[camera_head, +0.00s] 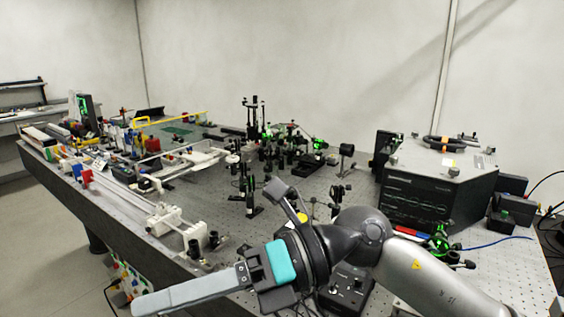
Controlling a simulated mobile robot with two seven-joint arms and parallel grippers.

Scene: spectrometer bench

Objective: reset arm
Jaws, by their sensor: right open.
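My right arm comes in from the lower right and bends over the front of the optical bench (300,190). My right gripper (145,303) points to the lower left, past the bench's front edge, with a long grey finger and a teal block at its wrist. It is open, and I see nothing held in it. The second finger is hard to make out from this angle. My left gripper is not in view.
A dark hexagonal instrument (437,184) stands at the right of the bench. Black optical mounts (249,188) fill the middle. A white rail assembly (130,195) runs along the left edge. A black control box (350,287) sits close under my right arm.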

